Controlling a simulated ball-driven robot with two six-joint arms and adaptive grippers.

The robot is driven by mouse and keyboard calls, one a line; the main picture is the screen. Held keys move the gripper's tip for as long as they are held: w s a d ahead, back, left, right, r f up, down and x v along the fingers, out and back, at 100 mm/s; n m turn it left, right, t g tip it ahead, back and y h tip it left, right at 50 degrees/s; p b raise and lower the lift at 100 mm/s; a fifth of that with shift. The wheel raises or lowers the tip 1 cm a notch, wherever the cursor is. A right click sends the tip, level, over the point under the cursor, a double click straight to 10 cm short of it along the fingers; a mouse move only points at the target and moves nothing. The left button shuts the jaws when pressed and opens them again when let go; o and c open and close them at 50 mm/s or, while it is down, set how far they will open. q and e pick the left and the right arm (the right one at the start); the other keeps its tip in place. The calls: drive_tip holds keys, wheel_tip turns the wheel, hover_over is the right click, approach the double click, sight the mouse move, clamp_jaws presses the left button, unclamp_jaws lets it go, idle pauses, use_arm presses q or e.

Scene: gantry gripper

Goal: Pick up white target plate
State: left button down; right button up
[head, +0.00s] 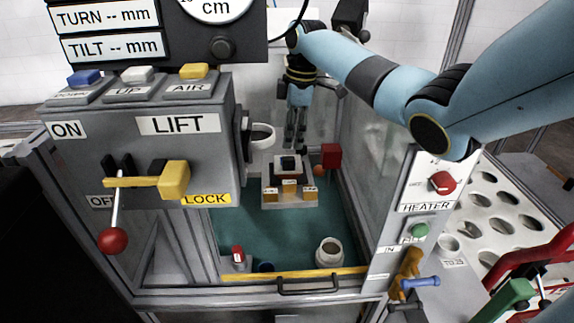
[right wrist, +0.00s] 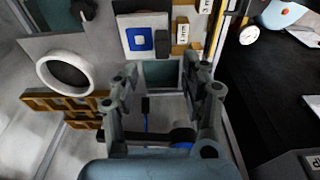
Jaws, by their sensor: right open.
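A white plate with a blue square (right wrist: 137,38) shows in the right wrist view, just beyond and above my fingertips; I take it for the target plate. In the head view a small pale plate with a dark square (head: 287,166) stands on a block inside the enclosure, probably the same one. My right gripper (head: 295,138) reaches down into the enclosure just above it. In the right wrist view my right gripper (right wrist: 160,76) has its fingers spread apart with nothing between them. The plate appears apart from the fingers. My left gripper is in neither view.
A lift panel (head: 150,130) with lever stands at the left, a heater panel (head: 425,207) at the right. A white ring (right wrist: 67,72) and brown slotted blocks (right wrist: 58,105) lie left of my fingers.

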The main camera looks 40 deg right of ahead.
sight(289, 158)
drive_tip(key=f, duration=0.6)
drive_tip(key=shift+w+a+f, duration=0.15)
drive_tip(key=shift+a+f, duration=0.05)
drive_tip(key=shift+a, duration=0.15)
clamp_jaws()
